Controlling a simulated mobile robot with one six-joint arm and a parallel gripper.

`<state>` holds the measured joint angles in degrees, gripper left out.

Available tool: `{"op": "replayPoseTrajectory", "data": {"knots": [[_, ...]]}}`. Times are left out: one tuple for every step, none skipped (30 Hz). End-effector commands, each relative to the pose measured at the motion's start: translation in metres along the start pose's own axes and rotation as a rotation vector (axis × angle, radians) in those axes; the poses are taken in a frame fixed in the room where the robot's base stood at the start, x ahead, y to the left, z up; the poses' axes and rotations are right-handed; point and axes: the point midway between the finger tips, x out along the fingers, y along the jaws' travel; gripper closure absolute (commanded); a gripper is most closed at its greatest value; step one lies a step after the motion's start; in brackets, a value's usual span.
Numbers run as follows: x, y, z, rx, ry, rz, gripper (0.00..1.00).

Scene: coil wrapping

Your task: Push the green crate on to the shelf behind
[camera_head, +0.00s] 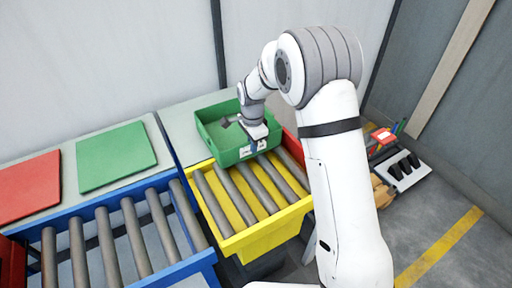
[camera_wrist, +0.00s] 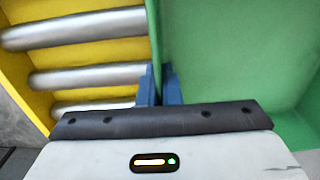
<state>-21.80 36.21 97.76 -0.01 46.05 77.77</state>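The green crate (camera_head: 222,150) stands upright at the back end of the yellow roller conveyor (camera_head: 232,240), over the front part of the light grey shelf (camera_head: 178,122). Its underside is hidden, so I cannot tell how much rests on rollers. A white label is on its front wall. My gripper (camera_head: 252,148) reaches down at that wall. In the wrist view, the blue fingertips of my gripper (camera_wrist: 158,86) sit on either side of the crate wall (camera_wrist: 154,30), closed on it. One finger is outside above the rollers, one inside. A small dark item lies in the crate.
A blue roller conveyor (camera_head: 110,240) stands to the left, with a green panel (camera_head: 116,156) and a red panel (camera_head: 28,185) behind it. A grey wall (camera_head: 110,60) closes the back. A tray with tools (camera_head: 400,172) is at the right. Bare shelf shows left of the crate.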

Motion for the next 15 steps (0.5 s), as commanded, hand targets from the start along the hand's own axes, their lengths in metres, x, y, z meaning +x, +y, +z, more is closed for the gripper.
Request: {"op": "replayPoseTrajectory", "data": {"knots": [[-0.001,-0.005,0.000,-0.001,0.000,-0.002,1.00],[-0.001,-0.007,0.000,-0.001,0.000,-0.002,1.00],[-0.001,-0.009,0.000,-0.001,0.000,-0.002,1.00],[-0.001,-0.012,0.001,-0.001,0.000,-0.002,1.00],[-0.001,-0.014,0.001,-0.001,0.000,-0.002,1.00],[0.000,-0.016,0.001,-0.001,0.000,-0.001,1.00],[-0.001,-0.018,0.001,-0.001,0.000,-0.001,1.00],[-0.001,-0.020,0.001,-0.001,0.000,-0.002,1.00],[-0.001,-0.023,0.001,-0.001,0.000,-0.002,1.00],[-0.001,-0.025,0.001,-0.001,0.000,-0.002,1.00],[-0.001,-0.028,0.001,-0.001,0.000,-0.002,1.00],[-0.001,-0.030,0.001,-0.001,0.000,-0.002,1.00],[-0.001,-0.032,0.001,-0.001,0.000,-0.002,1.00],[-0.001,-0.035,0.001,-0.001,0.000,-0.002,1.00],[-0.001,-0.037,0.001,-0.001,0.000,-0.002,1.00]]}}
